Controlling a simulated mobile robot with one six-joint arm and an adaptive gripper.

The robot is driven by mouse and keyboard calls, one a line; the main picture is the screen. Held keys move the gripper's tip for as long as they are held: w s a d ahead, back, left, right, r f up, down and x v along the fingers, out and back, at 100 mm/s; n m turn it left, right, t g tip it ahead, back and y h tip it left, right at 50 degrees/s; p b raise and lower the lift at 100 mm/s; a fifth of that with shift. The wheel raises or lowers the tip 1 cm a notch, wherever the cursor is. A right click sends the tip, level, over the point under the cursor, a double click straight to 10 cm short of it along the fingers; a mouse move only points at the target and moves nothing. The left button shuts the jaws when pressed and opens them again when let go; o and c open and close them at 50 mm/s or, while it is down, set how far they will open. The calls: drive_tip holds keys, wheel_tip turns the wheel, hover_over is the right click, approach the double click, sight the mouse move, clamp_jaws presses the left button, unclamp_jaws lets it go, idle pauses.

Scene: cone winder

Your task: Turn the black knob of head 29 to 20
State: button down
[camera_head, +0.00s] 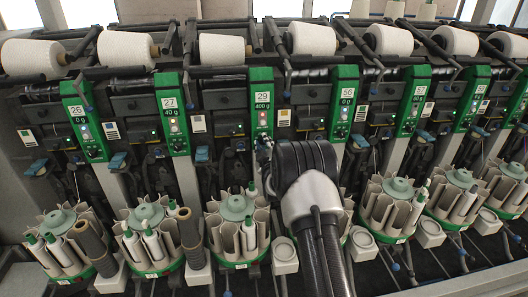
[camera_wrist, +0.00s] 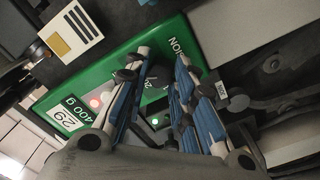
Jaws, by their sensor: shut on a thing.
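The green panel of head 29 (camera_head: 262,99) stands left of the middle in the head view, with a label reading 29 and 400 g. In the wrist view, the panel (camera_wrist: 110,62) fills the upper left, tilted, with its white label (camera_wrist: 68,112). The black knob (camera_wrist: 158,74) sits at the panel's far end beside the word TENSION, partly hidden between the fingertips. My gripper (camera_wrist: 160,66) is shut on the knob, one finger on each side. A small number is printed by the knob; the knob's pointer is not clear. In the head view my arm hides most of my gripper (camera_head: 264,146).
Neighbouring green panels are head 27 (camera_head: 172,112) on the left and head 56 (camera_head: 344,102) on the right. White yarn cones (camera_head: 222,49) line the top. Round bobbin magazines (camera_head: 238,208) stand below. A grey bracket (camera_wrist: 275,65) lies right of the fingers in the wrist view.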

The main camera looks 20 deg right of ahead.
drive_tip(key=shift+n+b, duration=1.05)
drive_tip(key=shift+n, duration=3.75)
drive_tip(key=c, duration=1.5)
unclamp_jaws()
drive_tip(key=shift+o, duration=0.7)
drive_tip(key=shift+s+f, duration=0.3)
drive_tip(key=shift+f, duration=0.05)
drive_tip(key=shift+s+a+f, duration=0.15)
drive_tip(key=shift+s+f, duration=0.35)
drive_tip(key=shift+s+a+f, duration=0.15)
drive_tip(key=shift+s+f, duration=0.3)
drive_tip(key=shift+f, duration=0.05)
drive_tip(key=shift+s+a+r, duration=0.45)
drive_tip(key=shift+s, duration=1.1)
drive_tip(key=shift+s+a+r, duration=0.45)
drive_tip(key=shift+s, duration=1.05)
drive_tip(key=shift+s+a+r, duration=0.45)
drive_tip(key=shift+s, duration=1.1)
